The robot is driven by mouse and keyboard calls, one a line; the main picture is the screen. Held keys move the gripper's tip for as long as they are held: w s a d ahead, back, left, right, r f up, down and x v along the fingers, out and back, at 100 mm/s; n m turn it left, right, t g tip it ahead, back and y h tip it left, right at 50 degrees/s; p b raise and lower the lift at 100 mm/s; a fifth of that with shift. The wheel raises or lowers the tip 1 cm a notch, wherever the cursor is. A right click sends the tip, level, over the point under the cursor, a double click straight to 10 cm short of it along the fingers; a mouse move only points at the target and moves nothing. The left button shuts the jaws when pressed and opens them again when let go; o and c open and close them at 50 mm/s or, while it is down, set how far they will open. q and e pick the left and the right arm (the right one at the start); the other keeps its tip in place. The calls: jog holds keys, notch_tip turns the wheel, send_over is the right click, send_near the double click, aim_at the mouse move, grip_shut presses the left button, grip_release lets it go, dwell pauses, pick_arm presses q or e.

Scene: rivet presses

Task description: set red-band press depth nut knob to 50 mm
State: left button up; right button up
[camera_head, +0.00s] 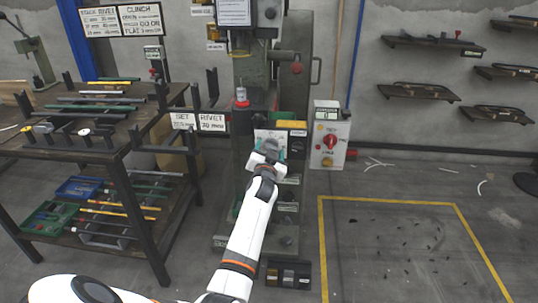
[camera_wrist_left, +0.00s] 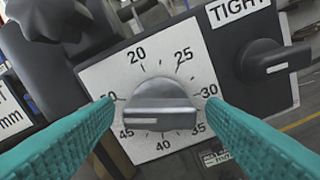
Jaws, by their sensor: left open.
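The depth knob (camera_wrist_left: 160,105) is a grey bar-shaped knob on a white dial plate (camera_wrist_left: 110,75) marked from 20 to 50. In the left wrist view its bar lies about level, with a white line on its face towards the left, roughly on the 50 side; the exact reading is unclear. My left gripper (camera_wrist_left: 159,101) is open, its teal fingers on either side of the knob with gaps at both ends. In the head view, the left gripper (camera_head: 268,150) is at the front of the green-grey press (camera_head: 290,85), covering part of its panel. My right gripper is out of view.
A second dark knob (camera_wrist_left: 275,62) sits right of the dial under a "TIGHT" label. A dark lobed handle (camera_wrist_left: 45,15) is at upper left. A control box with a red knob (camera_head: 330,140) hangs right of the press. A loaded workbench (camera_head: 130,150) stands left.

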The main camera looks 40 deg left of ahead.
pick_arm(q)
jog(key=p+v, duration=0.1)
jog(key=v, duration=1.1)
jog(key=shift+p, duration=0.35)
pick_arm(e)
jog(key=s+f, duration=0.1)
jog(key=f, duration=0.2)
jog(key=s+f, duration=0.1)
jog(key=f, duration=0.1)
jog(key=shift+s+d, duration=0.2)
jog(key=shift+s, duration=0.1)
pick_arm(q)
jog(key=shift+f, duration=0.1)
